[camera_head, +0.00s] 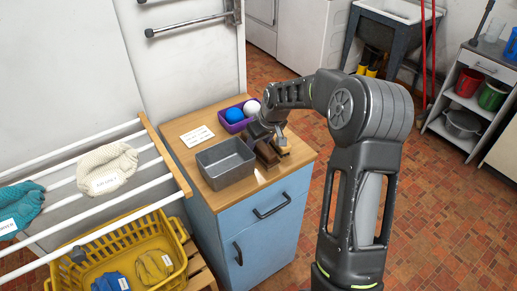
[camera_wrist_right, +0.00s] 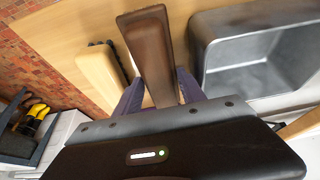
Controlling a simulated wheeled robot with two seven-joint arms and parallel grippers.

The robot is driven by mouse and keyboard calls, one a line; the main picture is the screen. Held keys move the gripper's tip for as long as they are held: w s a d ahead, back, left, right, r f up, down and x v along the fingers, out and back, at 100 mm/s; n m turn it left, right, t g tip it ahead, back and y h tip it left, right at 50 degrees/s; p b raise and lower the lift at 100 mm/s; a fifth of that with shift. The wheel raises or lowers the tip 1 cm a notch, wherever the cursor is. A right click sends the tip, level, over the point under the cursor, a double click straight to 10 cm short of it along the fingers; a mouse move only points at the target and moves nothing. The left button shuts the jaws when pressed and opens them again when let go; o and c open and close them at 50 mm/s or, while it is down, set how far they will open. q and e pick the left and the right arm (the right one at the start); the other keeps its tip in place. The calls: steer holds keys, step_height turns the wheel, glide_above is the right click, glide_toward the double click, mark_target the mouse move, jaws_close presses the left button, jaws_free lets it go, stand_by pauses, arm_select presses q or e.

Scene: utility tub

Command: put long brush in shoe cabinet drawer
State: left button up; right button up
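A long dark brown brush (camera_wrist_right: 150,50) lies between the fingers of my right gripper (camera_wrist_right: 160,85) in the right wrist view. The fingertips are close against its two sides, and I cannot tell whether they grip it. The blue shoe cabinet (camera_head: 230,222) has an upper drawer (camera_head: 285,195) with a dark handle; the drawer is shut. My left gripper is not in view.
A grey metal bin (camera_head: 226,163) stands left of the brushes. A purple tray (camera_head: 229,126) holding a blue and a white ball is behind, and a white card (camera_head: 197,136) lies at left. A drying rack (camera_head: 165,160) and yellow basket (camera_head: 175,230) stand at left.

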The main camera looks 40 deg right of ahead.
jaws_close()
step_height(320, 180, up, 10)
steer(key=shift+r+b, duration=0.1)
steer(key=shift+b, duration=0.65)
stand_by(0.3)
